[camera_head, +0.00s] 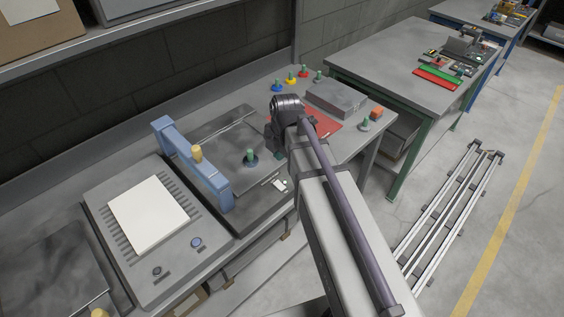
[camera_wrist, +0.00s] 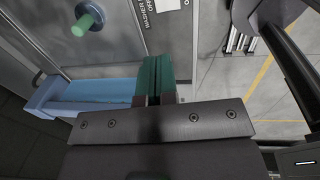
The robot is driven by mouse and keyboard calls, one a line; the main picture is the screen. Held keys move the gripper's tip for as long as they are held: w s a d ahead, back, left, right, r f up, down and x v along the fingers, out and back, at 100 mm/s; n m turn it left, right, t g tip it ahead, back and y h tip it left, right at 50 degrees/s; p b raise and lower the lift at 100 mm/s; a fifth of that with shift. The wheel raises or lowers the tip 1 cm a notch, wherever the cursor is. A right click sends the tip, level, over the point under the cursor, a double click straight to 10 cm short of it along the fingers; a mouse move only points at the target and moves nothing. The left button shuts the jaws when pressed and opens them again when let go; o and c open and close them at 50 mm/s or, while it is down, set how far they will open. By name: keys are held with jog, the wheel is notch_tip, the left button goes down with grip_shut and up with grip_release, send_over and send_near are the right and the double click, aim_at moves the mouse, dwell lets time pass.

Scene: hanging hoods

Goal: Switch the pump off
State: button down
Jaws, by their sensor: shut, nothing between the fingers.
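No part I can make out is clearly marked as the pump switch. A grey unit (camera_head: 262,197) carries a green knob (camera_head: 251,157) on a dark round base, and a small white panel (camera_head: 280,184) near its front edge. In the wrist view the green knob (camera_wrist: 84,22) is at the upper left, beside a label (camera_wrist: 143,12) whose text I can read only in part, including "WASHER". My gripper (camera_wrist: 155,82) is shut and empty, with green fingers, over the unit near its blue bar (camera_wrist: 95,90). In the head view my gripper (camera_head: 274,148) is partly hidden by my arm.
The blue bar with a yellow knob (camera_head: 196,153) crosses the unit. Left of it is a plate (camera_head: 148,212) with a white sheet, a dark knob (camera_head: 157,271) and a blue knob (camera_head: 196,243). Behind my arm are a grey box (camera_head: 337,99) and several small coloured knobs.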

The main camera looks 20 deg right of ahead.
aim_at(277, 183)
jog(key=f+b, duration=0.4)
jog(key=w+f+b, duration=0.1)
jog(key=f+b, duration=0.9)
jog(key=shift+w+a+f, duration=0.1)
jog(key=shift+w+a, duration=0.15)
jog(key=shift+a, duration=0.1)
